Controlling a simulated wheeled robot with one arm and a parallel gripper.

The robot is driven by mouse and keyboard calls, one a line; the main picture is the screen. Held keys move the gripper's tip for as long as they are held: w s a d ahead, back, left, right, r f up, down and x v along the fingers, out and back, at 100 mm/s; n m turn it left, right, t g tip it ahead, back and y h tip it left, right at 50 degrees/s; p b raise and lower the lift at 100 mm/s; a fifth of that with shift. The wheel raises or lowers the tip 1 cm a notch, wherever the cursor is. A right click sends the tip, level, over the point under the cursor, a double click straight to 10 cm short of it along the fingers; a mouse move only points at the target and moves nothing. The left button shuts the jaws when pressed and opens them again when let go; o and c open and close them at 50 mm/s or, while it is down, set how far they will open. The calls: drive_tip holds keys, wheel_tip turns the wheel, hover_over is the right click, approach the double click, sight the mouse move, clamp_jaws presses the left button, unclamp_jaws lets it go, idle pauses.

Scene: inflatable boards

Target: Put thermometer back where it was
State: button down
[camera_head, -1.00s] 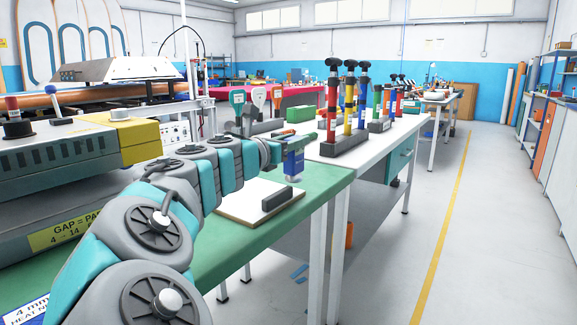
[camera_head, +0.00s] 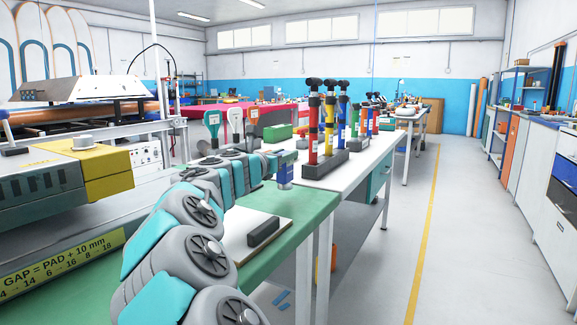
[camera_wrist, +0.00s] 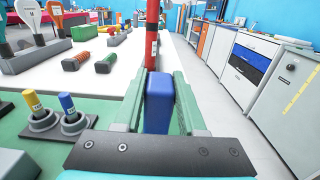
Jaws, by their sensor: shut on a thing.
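My gripper (camera_wrist: 158,82) is shut on a blue, block-shaped handheld device (camera_wrist: 158,105), which I take to be the thermometer. Its blue end stands between the two greenish fingers in the wrist view. In the head view the thermometer (camera_head: 285,176) hangs below my gripper (camera_head: 280,158), above the edge region of the green-topped bench (camera_head: 300,213). It shows a pale label, and I cannot read it. I see no clear marked spot for it.
A white board (camera_head: 240,238) with a dark block (camera_head: 264,232) lies on the green bench. Upright pumps (camera_head: 314,125) stand in a grey rack on the white table behind. Paddle-like tools (camera_head: 235,122) stand to the left. The aisle floor (camera_head: 385,280) on the right is clear.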

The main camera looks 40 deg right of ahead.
drive_tip(key=shift+w+d+f, duration=0.25)
drive_tip(key=shift+d+f, duration=0.2)
drive_tip(key=shift+f, duration=0.15)
drive_tip(key=shift+w+d+f, duration=0.25)
drive_tip(key=shift+d+f, duration=0.15)
drive_tip(key=shift+f, duration=0.25)
drive_tip(key=shift+w+d+f, duration=0.25)
drive_tip(key=shift+d+f, duration=0.2)
drive_tip(key=shift+f, duration=0.15)
drive_tip(key=shift+f, duration=0.1)
drive_tip(key=shift+c, duration=2.4)
unclamp_jaws()
drive_tip(key=b+v, duration=0.1)
drive_tip(key=v, duration=1.1)
